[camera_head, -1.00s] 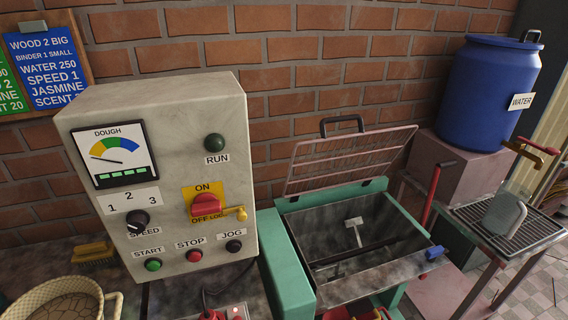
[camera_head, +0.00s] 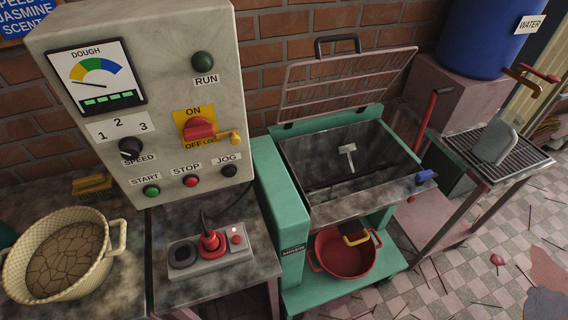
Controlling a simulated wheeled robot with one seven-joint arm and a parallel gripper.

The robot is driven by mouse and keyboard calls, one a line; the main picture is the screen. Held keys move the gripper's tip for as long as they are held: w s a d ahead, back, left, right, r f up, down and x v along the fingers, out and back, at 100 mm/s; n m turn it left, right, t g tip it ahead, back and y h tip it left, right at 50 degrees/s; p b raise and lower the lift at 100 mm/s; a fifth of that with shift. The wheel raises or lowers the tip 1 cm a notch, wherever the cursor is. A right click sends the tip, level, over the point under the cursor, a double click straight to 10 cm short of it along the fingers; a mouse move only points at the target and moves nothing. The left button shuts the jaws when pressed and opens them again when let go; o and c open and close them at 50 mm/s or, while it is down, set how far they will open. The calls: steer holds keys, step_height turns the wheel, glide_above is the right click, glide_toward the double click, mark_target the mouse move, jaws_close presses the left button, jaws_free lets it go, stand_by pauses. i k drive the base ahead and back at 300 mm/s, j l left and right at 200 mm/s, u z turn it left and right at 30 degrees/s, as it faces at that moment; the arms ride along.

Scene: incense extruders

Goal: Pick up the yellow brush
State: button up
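The yellow brush (camera_head: 93,184) lies at the back of the dark work surface, at the left of the view. It is behind the woven basket and just left of the grey control box. It is small in the picture, and its right end is close to the box's lower left side. My gripper is not in view.
A woven basket (camera_head: 29,258) of cracked brown material stands in front of the brush. The control box (camera_head: 177,87) rises to its right. A socket block (camera_head: 188,268) with a red plug lies at front. The green mixer (camera_head: 276,190) has a red pot (camera_head: 345,262) beneath.

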mark_target(93, 185)
steer(key=u, duration=1.3)
